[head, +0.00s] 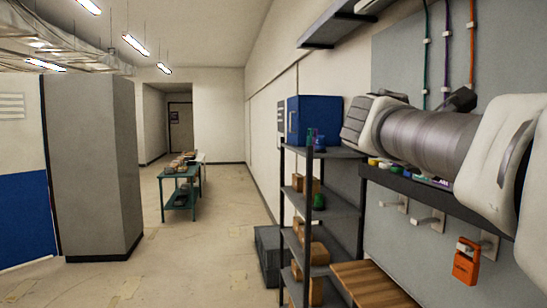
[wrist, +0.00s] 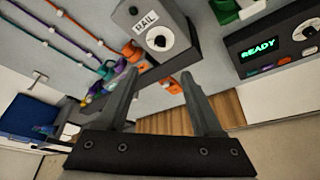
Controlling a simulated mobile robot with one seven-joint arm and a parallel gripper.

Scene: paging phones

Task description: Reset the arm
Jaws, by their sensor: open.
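My arm (head: 435,135) comes in from the right edge of the head view and reaches left across the wall panel, at about the height of the blue box. I cannot make out my gripper's fingers in the head view. In the wrist view my gripper (wrist: 157,85) has its two grey fingers spread apart, with nothing between them. Beyond the fingers are a grey box marked RAIL (wrist: 158,28) with a dark knob and, to the right, a dark unit showing READY (wrist: 275,48) in green. The fingers look clear of both.
A shelf rack (head: 322,210) with boxes stands below and left of my arm. A blue box (head: 312,120) is on top. An orange handset (head: 466,262) hangs on the panel, with a wooden top (head: 375,285) below. A green table (head: 181,188) stands farther back; the floor between is clear.

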